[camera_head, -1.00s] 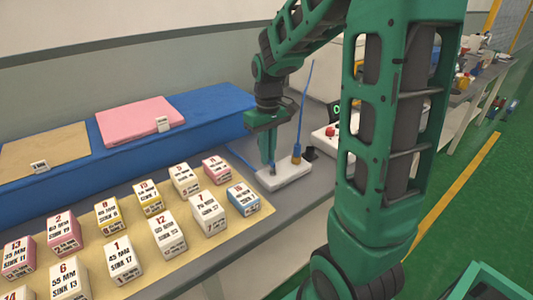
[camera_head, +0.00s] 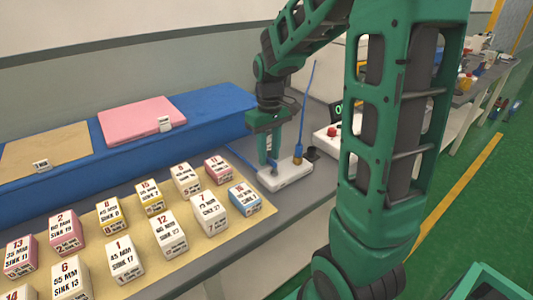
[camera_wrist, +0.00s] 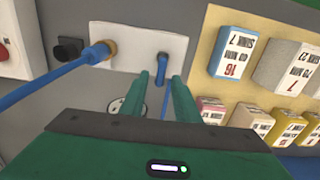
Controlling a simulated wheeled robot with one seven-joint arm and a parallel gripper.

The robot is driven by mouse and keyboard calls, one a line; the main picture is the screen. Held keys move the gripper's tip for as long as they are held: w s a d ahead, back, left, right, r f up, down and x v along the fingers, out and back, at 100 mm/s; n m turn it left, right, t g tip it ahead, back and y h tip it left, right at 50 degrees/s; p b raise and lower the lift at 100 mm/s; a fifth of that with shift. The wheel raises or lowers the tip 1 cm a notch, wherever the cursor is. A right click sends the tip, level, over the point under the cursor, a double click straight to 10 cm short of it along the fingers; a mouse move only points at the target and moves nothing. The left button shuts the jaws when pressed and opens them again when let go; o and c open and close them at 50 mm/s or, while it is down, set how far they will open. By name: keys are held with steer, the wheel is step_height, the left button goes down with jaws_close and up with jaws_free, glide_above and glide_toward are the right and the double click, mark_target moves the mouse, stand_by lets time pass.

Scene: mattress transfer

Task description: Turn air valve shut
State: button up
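The air valve is a white block (camera_head: 285,177) on the grey bench, with a brass fitting (camera_head: 297,159) and a blue hose. In the wrist view, the white block (camera_wrist: 138,44) shows a small blue lever (camera_wrist: 162,66) near its edge. My gripper (camera_head: 269,165) points down over the left part of the block. In the wrist view, my gripper (camera_wrist: 162,78) has its two green fingers apart, one on each side of the blue lever. Gaps show between lever and fingers. Whether either finger touches the lever lower down is hidden.
Several numbered boxes (camera_head: 244,198) stand on a tan mat left of the valve. A blue foam block (camera_head: 205,115) with a pink pad (camera_head: 135,118) lies behind. A panel with a red button (camera_head: 332,131) sits right of the valve. The blue hose (camera_wrist: 50,82) rises beside my gripper.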

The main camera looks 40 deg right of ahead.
mark_target(269, 158)
step_height(269, 158, up, 11)
steer(key=shift+f, duration=0.15)
stand_by(0.4)
stand_by(0.4)
steer(key=s+f+m, duration=0.3)
steer(key=s, duration=0.8)
steer(key=s+d+f+m, duration=0.1)
steer(key=s+f+m, duration=0.3)
steer(key=s, duration=0.8)
steer(key=shift+s+f, duration=0.3)
steer(key=shift+w+d, duration=0.1)
steer(key=shift+w, duration=0.05)
steer(key=shift+w+f, duration=0.25)
steer(key=shift+w, duration=0.25)
